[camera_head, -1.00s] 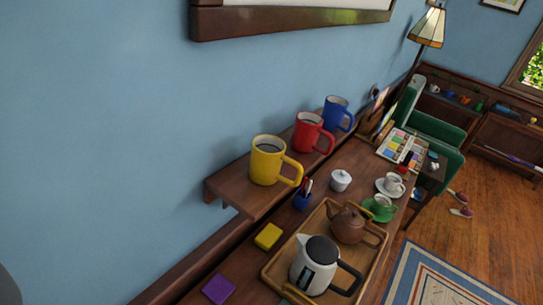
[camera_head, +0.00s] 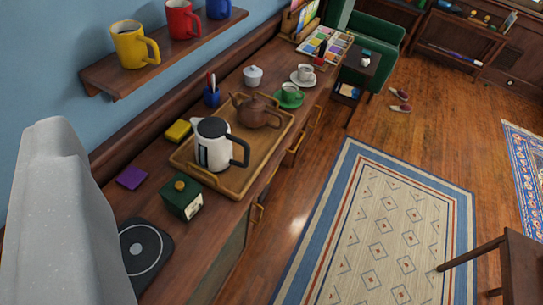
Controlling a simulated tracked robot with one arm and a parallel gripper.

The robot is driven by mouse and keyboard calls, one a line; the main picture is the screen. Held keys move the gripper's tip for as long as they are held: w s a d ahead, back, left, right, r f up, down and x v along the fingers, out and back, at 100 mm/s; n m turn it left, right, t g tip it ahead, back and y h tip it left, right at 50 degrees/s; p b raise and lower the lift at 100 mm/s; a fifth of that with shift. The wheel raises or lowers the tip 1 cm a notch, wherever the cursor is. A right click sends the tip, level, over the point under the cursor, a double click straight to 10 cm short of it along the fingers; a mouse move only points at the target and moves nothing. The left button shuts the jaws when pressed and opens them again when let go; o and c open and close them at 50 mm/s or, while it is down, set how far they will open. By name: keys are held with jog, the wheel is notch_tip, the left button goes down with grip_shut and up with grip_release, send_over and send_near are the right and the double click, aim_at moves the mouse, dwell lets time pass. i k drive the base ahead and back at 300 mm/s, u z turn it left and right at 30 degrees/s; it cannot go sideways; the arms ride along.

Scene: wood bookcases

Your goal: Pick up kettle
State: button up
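The kettle (camera_head: 213,147) is white with a black lid and a black handle on its right side. It stands upright on a wooden tray (camera_head: 240,184) on top of a long wooden cabinet. A brown teapot (camera_head: 258,112) stands behind it on the same tray. A large pale grey part of my own arm fills the lower left of the view. My gripper's fingers do not show, so I cannot see whether they are open or shut.
A green box (camera_head: 181,198), a purple square (camera_head: 132,178), a yellow block (camera_head: 178,131) and a black round-ringed plate (camera_head: 145,250) lie near the tray. A shelf (camera_head: 183,53) with mugs hangs above. The rug (camera_head: 385,235) to the right is mostly clear.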

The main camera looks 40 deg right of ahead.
aim_at(213, 138)
jog(key=u, duration=0.9)
jog(key=k, duration=0.1)
jog(key=z, duration=1.2)
jog(key=i, duration=0.6)
jog(key=z, duration=0.9)
jog(key=k, duration=1.35)
jog(key=u, duration=0.45)
jog(key=i, duration=1)
jog(key=z, duration=0.05)
